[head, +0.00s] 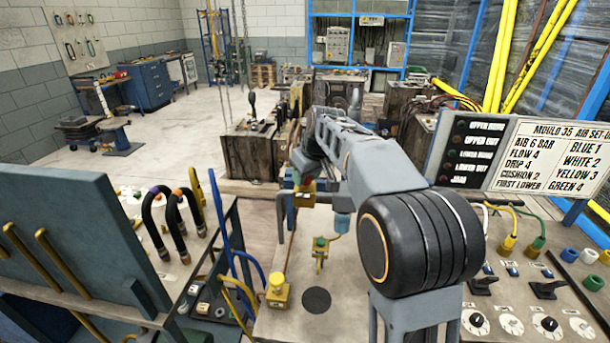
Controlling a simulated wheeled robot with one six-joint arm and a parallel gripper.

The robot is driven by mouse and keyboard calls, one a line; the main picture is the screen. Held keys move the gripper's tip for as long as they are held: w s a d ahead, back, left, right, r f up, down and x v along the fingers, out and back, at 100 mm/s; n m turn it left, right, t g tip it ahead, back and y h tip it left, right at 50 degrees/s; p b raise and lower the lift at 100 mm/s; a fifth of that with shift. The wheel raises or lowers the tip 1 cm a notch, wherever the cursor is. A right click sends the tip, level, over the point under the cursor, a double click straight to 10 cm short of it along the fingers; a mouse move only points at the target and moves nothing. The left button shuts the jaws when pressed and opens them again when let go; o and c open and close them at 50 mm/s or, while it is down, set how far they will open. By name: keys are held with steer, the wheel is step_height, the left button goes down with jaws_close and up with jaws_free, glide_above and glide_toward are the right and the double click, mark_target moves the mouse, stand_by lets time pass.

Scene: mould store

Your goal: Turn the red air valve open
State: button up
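I cannot make out a red air valve in the head view; my arm hides part of the bench. A brass-yellow fitting with a green top (320,245) stands on the bench, left of my arm. A yellow block with a round yellow knob (277,291) stands near the bench's left front.
A sign reading "AIR 6 BAR" (552,157) and a dark label panel (472,150) stand at the right. Below are black levers (482,286), dials (511,324) and coloured hoses (509,242). A dark upright panel (75,240) and looped black hoses (175,215) stand left.

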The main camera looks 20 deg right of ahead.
steer(key=c, duration=0.5)
steer(key=shift+n, duration=0.3)
steer(key=n+y+p, duration=0.1)
steer(key=n, duration=0.2)
steer(key=shift+r, duration=0.1)
steer(key=n+g+y+p, duration=0.1)
steer(key=n+g, duration=0.1)
steer(key=n, duration=0.2)
steer(key=shift+w+d+n, duration=0.1)
steer(key=shift+n, duration=0.2)
steer(key=n+p, duration=0.1)
steer(key=n, duration=0.1)
steer(key=n+g+p, duration=0.1)
steer(key=n, duration=0.1)
steer(key=shift+r+g+y, duration=0.1)
steer(key=shift+g+y, duration=0.2)
steer(key=shift+y, duration=0.1)
steer(key=n+g+p, duration=0.1)
steer(key=n, duration=0.2)
steer(key=n+g+p, duration=0.1)
steer(key=n+p, duration=0.1)
steer(key=shift+w+n, duration=0.15)
steer(key=shift+n, duration=0.25)
steer(key=shift+h, duration=0.3)
